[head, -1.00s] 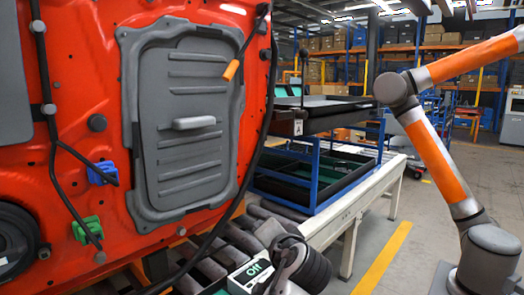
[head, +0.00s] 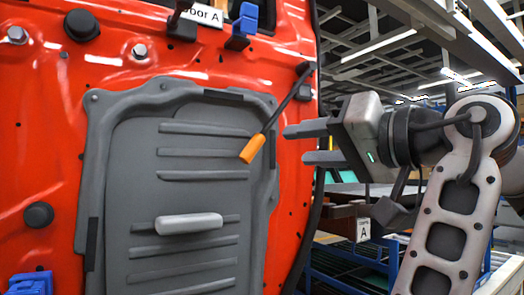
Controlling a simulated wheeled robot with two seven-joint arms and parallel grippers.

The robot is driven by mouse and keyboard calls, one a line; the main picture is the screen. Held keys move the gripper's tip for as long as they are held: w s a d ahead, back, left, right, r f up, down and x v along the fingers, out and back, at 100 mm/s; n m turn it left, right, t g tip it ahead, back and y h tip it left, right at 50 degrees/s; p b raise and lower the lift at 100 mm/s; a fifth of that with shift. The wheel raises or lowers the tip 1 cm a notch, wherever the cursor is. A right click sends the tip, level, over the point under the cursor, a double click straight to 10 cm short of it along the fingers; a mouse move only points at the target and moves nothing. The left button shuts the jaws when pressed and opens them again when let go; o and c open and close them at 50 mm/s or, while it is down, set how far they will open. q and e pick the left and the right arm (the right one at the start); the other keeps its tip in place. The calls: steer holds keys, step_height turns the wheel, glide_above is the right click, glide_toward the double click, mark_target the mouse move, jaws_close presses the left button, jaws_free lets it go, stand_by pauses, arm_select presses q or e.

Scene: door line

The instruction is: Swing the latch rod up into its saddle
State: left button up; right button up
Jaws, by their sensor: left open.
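The latch rod (head: 284,106) is a thin dark rod with an orange grip (head: 252,149) at its lower end. It hangs down and to the left from a dark pivot (head: 305,69) at the door's right edge. A blue clip (head: 242,26) stands on the red door up and left of the rod; I cannot tell whether it is the saddle. My left gripper (head: 294,145) is open, with two grey fingers pointing left toward the door. Its fingertips are to the right of the orange grip, apart from it in the picture, with nothing between them. My right gripper is not in view.
The red door (head: 50,140) carries a grey panel (head: 190,130) with a light handle (head: 188,224). Black plugs and a blue clip (head: 30,285) are at its left. Behind my wrist are a labelled rack (head: 363,230) and blue framing.

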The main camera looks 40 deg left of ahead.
mark_target(255, 148)
arm_select(q)
steer(key=a, duration=0.3)
steer(key=w+a, duration=0.1)
steer(key=a, duration=0.6)
steer(key=shift+w+a, duration=0.1)
steer(key=shift+w, duration=0.25)
jaws_close()
